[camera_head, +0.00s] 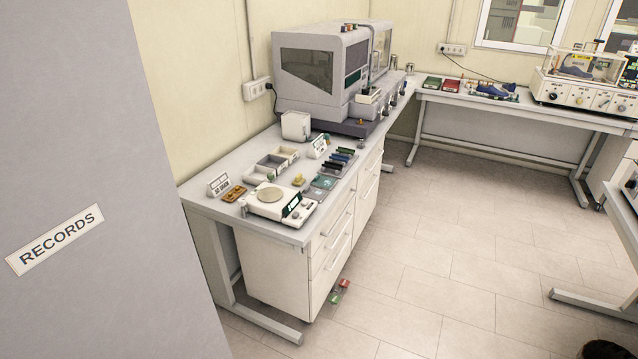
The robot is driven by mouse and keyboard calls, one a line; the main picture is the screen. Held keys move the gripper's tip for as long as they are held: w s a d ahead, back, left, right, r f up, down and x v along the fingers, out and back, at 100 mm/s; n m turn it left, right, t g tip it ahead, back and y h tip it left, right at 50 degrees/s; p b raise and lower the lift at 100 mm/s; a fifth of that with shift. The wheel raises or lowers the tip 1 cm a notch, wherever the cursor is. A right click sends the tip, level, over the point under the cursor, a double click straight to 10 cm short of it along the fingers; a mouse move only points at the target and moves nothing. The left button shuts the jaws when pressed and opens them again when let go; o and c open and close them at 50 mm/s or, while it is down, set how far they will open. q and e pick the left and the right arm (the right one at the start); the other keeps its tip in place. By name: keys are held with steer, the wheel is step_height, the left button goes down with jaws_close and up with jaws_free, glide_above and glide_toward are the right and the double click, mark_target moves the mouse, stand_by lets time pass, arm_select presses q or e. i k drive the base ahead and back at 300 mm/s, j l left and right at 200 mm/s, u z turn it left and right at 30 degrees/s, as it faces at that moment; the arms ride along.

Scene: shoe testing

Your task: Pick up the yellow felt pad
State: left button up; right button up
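A small yellow item (298,181) sits on the near workbench (195,190), behind the white scale. It is too small to tell whether it is the felt pad. A flat orange-brown item (234,193) lies at the left of the scale, beside a small sign. No other yellow pad can be made out. Neither of my grippers is in view.
A white scale (283,203), a grey divided tray (270,164) and a large grey machine (310,80) crowd the bench. A grey RECORDS cabinet (95,130) blocks the left. Small red and green items (340,291) lie by the drawers. Open tiled floor (450,235) lies right.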

mark_target(298, 181)
steer(key=i+l+u, duration=0.15)
steer(key=i+l, duration=0.7)
